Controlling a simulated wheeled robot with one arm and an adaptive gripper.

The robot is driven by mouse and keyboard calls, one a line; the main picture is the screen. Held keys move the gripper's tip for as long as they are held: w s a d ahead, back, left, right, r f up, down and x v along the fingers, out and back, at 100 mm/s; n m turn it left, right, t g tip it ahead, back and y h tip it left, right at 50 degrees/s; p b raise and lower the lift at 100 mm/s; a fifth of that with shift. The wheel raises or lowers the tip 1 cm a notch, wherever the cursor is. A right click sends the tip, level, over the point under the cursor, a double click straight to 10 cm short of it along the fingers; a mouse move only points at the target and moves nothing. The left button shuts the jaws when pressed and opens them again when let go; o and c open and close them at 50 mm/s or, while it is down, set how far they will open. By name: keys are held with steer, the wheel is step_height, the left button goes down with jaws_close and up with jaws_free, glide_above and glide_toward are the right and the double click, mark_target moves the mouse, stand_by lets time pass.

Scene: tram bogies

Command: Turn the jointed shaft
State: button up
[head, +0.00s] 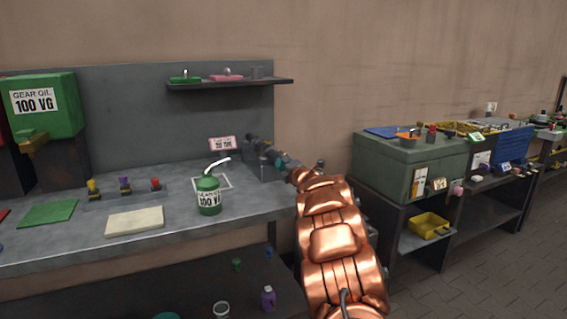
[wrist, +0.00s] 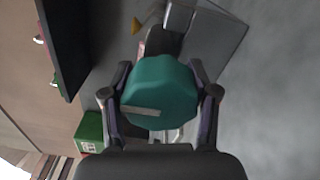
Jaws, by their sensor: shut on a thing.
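The jointed shaft (head: 256,148) is a dark grey piece on a grey stand at the right end of the workbench, with a teal end facing my arm. In the wrist view the teal end (wrist: 160,85) is a many-sided knob with a pale bar mark low on its face. My gripper (wrist: 160,92) has its two fingers on either side of the knob and is shut on it. In the head view my gripper (head: 291,167) is small and partly hidden by my copper arm. The shaft behind the knob is mostly hidden in the wrist view.
The oil can (head: 208,195) with a bent spout stands on the bench left of the shaft. A pink sign (head: 222,143) stands behind. A shelf (head: 230,83) hangs above. A green cabinet (head: 400,168) stands to the right. The bench front (head: 250,203) is partly clear.

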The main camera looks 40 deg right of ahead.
stand_by(0.4)
steer(key=o, duration=1.2)
steer(key=shift+s, duration=0.1)
steer(key=shift+v, duration=5.9)
